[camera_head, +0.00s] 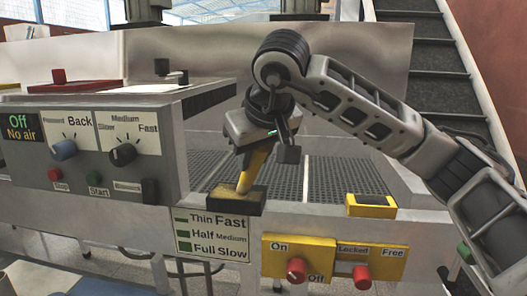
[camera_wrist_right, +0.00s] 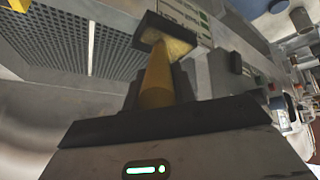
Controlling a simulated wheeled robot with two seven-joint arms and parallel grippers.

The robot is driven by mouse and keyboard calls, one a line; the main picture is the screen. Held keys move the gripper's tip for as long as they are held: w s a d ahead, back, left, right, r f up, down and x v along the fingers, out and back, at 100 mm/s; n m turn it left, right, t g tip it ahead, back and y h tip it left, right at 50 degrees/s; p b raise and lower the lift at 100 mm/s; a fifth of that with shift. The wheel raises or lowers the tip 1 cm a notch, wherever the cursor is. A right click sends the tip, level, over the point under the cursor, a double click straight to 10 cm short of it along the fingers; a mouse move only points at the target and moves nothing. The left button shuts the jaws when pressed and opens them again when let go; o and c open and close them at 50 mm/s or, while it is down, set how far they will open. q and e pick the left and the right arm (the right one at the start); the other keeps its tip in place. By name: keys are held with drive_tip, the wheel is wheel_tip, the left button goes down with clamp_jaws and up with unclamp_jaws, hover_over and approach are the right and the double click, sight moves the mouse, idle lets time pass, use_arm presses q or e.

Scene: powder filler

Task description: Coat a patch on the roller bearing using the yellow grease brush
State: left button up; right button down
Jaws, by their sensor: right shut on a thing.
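My right gripper (camera_head: 262,143) is shut on the yellow brush (camera_head: 254,167) and points it downward, slightly tilted. The brush also shows in the right wrist view (camera_wrist_right: 157,82), running away from the jaws. Its far end is at a dark block-like box (camera_head: 222,203) on the front ledge of the machine. In the right wrist view the box (camera_wrist_right: 148,27) has a dark rim and a yellowish inside, and the brush end overlaps it. I cannot tell whether they touch. I cannot clearly identify the roller bearing. My left gripper is out of view.
A yellow holder (camera_head: 371,211) with a dark slot sits on the ledge to the right. A control panel (camera_head: 100,140) with knobs stands left. A yellow switch plate (camera_head: 330,246) with red knobs is below. A dark grating (camera_head: 335,176) lies behind the ledge.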

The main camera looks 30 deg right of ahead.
drive_tip(key=w+a, duration=0.4)
drive_tip(key=a, duration=0.1)
drive_tip(key=shift+w+a+f, duration=0.15)
drive_tip(key=shift+a, duration=0.25)
idle(0.4)
wheel_tip(320, 180, up, 6)
idle(0.6)
wheel_tip(320, 180, up, 3)
drive_tip(key=shift+r, duration=0.1)
idle(0.5)
idle(1.0)
